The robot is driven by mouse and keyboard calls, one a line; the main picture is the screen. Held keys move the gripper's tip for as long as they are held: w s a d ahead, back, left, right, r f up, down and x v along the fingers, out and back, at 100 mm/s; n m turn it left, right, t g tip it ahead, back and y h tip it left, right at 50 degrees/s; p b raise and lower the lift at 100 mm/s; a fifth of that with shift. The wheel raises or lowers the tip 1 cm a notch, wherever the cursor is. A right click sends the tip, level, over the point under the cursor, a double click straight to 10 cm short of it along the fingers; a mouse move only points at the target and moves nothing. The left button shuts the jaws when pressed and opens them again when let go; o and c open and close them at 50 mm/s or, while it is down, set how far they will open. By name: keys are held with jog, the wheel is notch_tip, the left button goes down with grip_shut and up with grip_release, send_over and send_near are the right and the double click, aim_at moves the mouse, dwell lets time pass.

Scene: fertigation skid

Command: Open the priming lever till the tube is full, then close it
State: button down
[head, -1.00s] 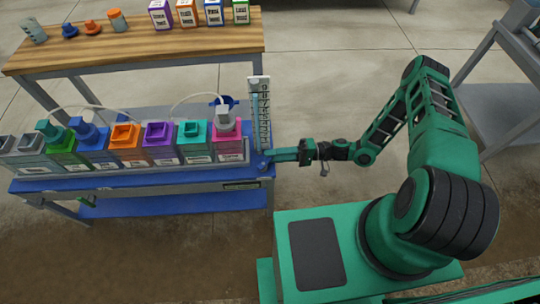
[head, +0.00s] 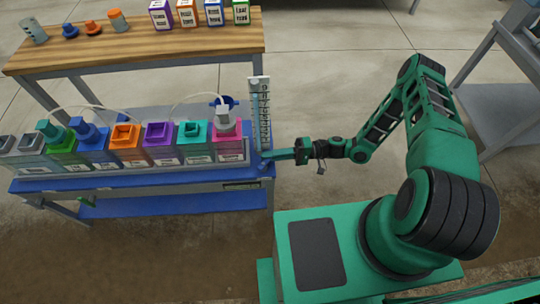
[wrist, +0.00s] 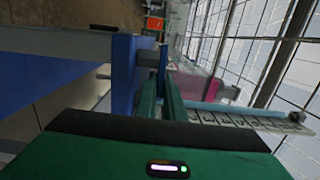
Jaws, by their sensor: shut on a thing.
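The sight tube with its numbered scale plate (head: 260,112) stands upright at the right end of the blue bench; the plate also shows in the wrist view (wrist: 235,119). The liquid level in the tube is too small to tell. My gripper (head: 270,158) reaches in from the right at the foot of the tube. In the wrist view its two green fingers (wrist: 161,92) are close together, shut on the priming lever beside a blue block (wrist: 122,75). The fingers largely hide the lever, so its exact angle cannot be told.
A row of coloured containers (head: 125,138) fills the blue bench (head: 110,182) left of the tube; the pink one (head: 228,145) is nearest. A wooden-topped table (head: 130,45) with bottles and boxes stands behind.

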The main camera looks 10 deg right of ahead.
jog(key=n+g, duration=0.2)
jog(key=g, duration=0.1)
jog(key=a+n+g+h, duration=0.1)
jog(key=g, duration=0.1)
jog(key=shift+w+f, duration=0.15)
jog(key=shift+w, duration=0.2)
jog(key=shift+w+a+n+g+h, duration=0.1)
jog(key=shift+a+n+g+h, duration=0.15)
jog(key=shift+n+g+h, duration=0.6)
jog(key=shift+w+a+n+g+h, duration=0.1)
jog(key=shift+a+n+g+h, duration=0.2)
jog(key=shift+n+g, duration=1)
jog(key=shift+d+f+m+g, duration=0.1)
jog(key=shift+m+g, duration=0.15)
jog(key=shift+g, duration=0.1)
jog(key=c, duration=1.9)
grip_release()
jog(key=shift+o, duration=0.2)
jog(key=v, duration=1.1)
jog(key=shift+w, duration=0.1)
